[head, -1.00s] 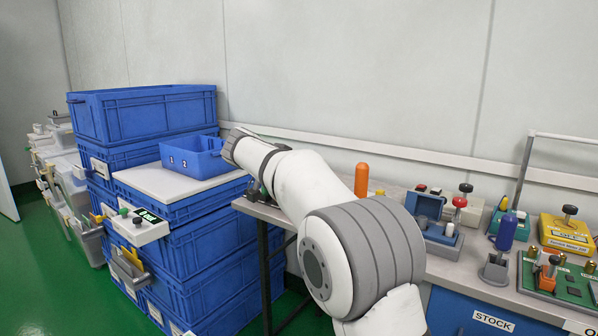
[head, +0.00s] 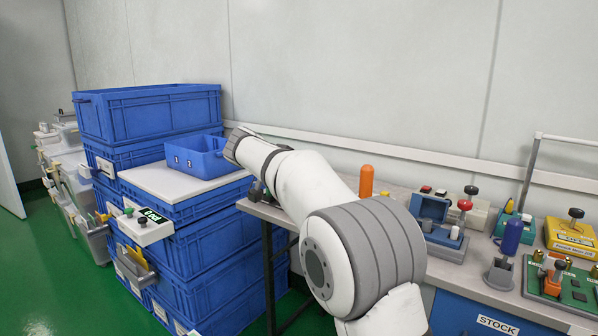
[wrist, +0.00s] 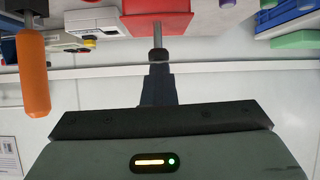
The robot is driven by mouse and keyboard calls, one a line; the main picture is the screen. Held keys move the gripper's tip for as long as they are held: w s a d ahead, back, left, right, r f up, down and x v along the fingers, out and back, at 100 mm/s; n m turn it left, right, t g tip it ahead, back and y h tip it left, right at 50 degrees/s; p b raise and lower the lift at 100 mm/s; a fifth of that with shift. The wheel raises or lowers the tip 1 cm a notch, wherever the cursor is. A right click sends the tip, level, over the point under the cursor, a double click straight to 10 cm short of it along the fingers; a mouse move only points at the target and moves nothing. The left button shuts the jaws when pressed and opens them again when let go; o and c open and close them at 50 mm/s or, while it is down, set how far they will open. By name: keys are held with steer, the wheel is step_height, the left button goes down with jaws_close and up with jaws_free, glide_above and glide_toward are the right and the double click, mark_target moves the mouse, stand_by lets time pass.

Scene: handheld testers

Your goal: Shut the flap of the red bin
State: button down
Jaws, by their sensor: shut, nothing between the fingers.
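In the wrist view, which shows the bench upside down, a red box-like thing (wrist: 184,25), which looks like the red bin, is at the top middle. In the head view my arm hides the red bin, and my fingertips cannot be made out.
An orange cylinder (wrist: 33,75) stands beside the gripper in the wrist view and on the bench (head: 405,185) in the head view (head: 366,181). Testers crowd the bench's right side. Stacked blue crates (head: 150,112) and a small blue bin (head: 205,160) stand left of my arm.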

step_height(320, 180, up, 5)
steer(key=p, duration=0.3)
steer(key=s+a+f, duration=0.5)
steer(key=s, duration=0.2)
steer(key=s+d+r+n+g+y+p, duration=0.25)
steer(key=s+d+r+g+p, duration=0.4)
steer(key=s+d+p, duration=0.75)
steer(key=s+d+r+n+y+p, duration=0.1)
steer(key=s+d+r+p, duration=0.1)
steer(key=s+p, duration=0.3)
steer(key=s+d+r+n+y+p, duration=0.1)
steer(key=s+d+r+y+p, duration=0.1)
steer(key=s+p, duration=0.4)
steer(key=s+d+r+n+y+p, duration=0.1)
steer(key=s+p, duration=0.4)
steer(key=s, duration=0.5)
steer(key=d+r+n, duration=0.1)
steer(key=d, duration=0.1)
steer(key=shift+d+r+g+p, duration=0.25)
steer(key=shift+d+g+p, duration=0.05)
steer(key=shift+d+g, duration=0.1)
